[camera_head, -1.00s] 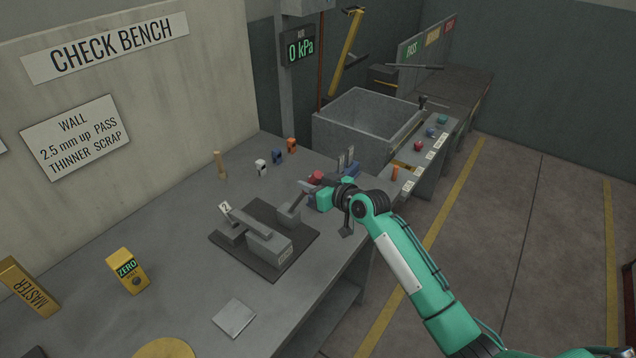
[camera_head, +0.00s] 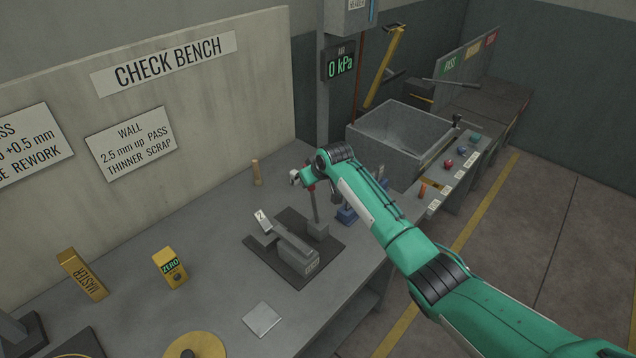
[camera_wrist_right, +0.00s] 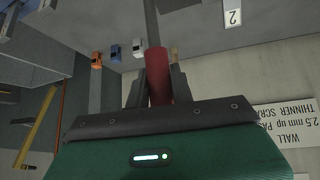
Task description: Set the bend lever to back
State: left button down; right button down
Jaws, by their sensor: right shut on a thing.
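The bend lever (camera_head: 314,208) is a thin grey rod with a red grip, rising from a small block on a dark plate (camera_head: 330,252) on the bench. In the head view it stands nearly upright, leaning slightly left at the top. My right gripper (camera_head: 309,187) is at its top, partly hidden by my own wrist. In the right wrist view, the fingers of my right gripper (camera_wrist_right: 158,88) are shut around the red grip (camera_wrist_right: 156,66), and the rod runs on beyond it. My left gripper is not in view.
A clamp-like fixture with a "2" tag (camera_head: 263,220) sits on the same plate. A wooden peg (camera_head: 257,172) stands behind it. A yellow ZERO block (camera_head: 170,268) and a flat metal square (camera_head: 262,319) are on the bench. A grey tub (camera_head: 400,140) stands beyond.

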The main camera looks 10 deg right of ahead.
jog(key=shift+w+a+f+g+h+b, duration=0.2)
jog(key=shift+w+a+g+h+b, duration=0.3)
jog(key=shift+w+a, duration=0.4)
jog(key=shift+w+d, duration=0.1)
jog(key=c, duration=1.3)
grip_release()
jog(key=shift+o, duration=0.5)
jog(key=shift+w+f, duration=0.15)
jog(key=b+v, duration=0.3)
jog(key=v, duration=1)
jog(key=shift+r, duration=0.4)
